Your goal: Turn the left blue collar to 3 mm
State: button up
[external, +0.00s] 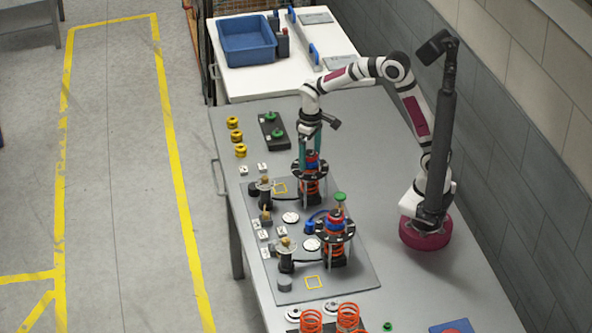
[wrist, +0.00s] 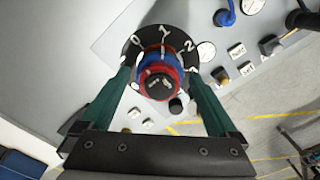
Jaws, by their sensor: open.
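The nearer stand has a similar blue collar (external: 334,227) with a red part.
Brass-topped black posts (external: 285,247) and white labelled blocks (external: 265,235) are on the grey base plate. Yellow rings (external: 236,136) lie at the left edge, and orange springs (external: 348,316) at the front. A blue bin (external: 247,56) is behind.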

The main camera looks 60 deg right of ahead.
jog(key=n, duration=1)
jog(key=shift+n, duration=0.4)
jog(key=n, duration=0.9)
jog(key=c, duration=1.3)
jog(key=m, duration=0.4)
jog(key=shift+c, duration=0.2)
jog(key=m, duration=0.9)
jog(key=shift+m, duration=0.3)
jog(key=m, duration=0.3)
jog(key=shift+f+m, duration=0.1)
jog(key=shift+m, duration=0.3)
jog(key=o, duration=1.3)
jog(key=shift+o, duration=0.2)
